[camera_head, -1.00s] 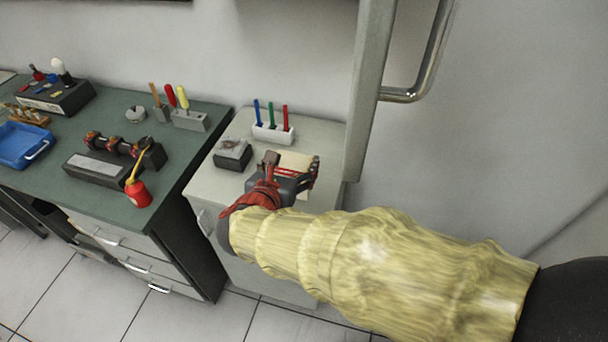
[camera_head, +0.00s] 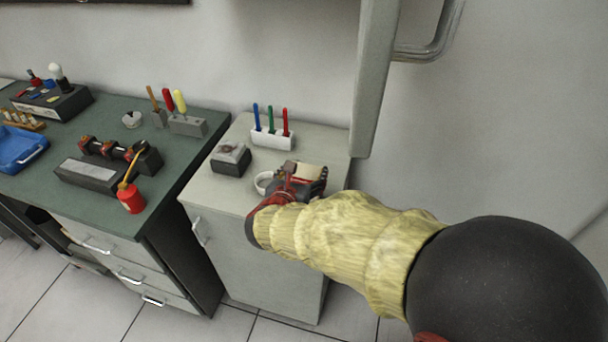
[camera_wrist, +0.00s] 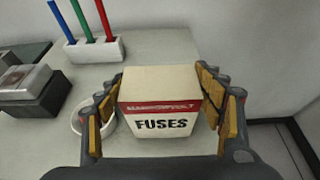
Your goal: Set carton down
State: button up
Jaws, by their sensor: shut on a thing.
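The carton is a cream box with a red band and the word FUSES (camera_wrist: 160,115). In the wrist view it sits between the two fingers of my gripper (camera_wrist: 162,112), which is shut on it. In the head view the carton (camera_head: 310,172) shows only in part beyond my gripper (camera_head: 300,182), over the right part of the pale cabinet top (camera_head: 222,195). The carton's underside is hidden, so I cannot tell whether it touches the top.
A white bowl (camera_head: 263,184) stands just left of my gripper. A dark box (camera_head: 231,160) and a white holder with blue, green and red markers (camera_head: 272,139) stand on the cabinet top. A grey panel with a metal handle (camera_head: 375,80) hangs close at the right.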

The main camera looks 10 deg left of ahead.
jog(key=shift+r, duration=0.1)
jog(key=o, duration=0.8)
jog(key=shift+f, duration=0.25)
jog(key=o, duration=0.5)
jog(key=shift+c, duration=0.2)
jog(key=shift+r, duration=0.15)
jog(key=shift+s+r, duration=0.1)
jog(key=shift+r, duration=0.15)
jog(key=p+v, duration=0.3)
jog(key=v, duration=0.8)
jog(key=shift+s+p, duration=0.3)
jog(key=shift+s, duration=0.15)
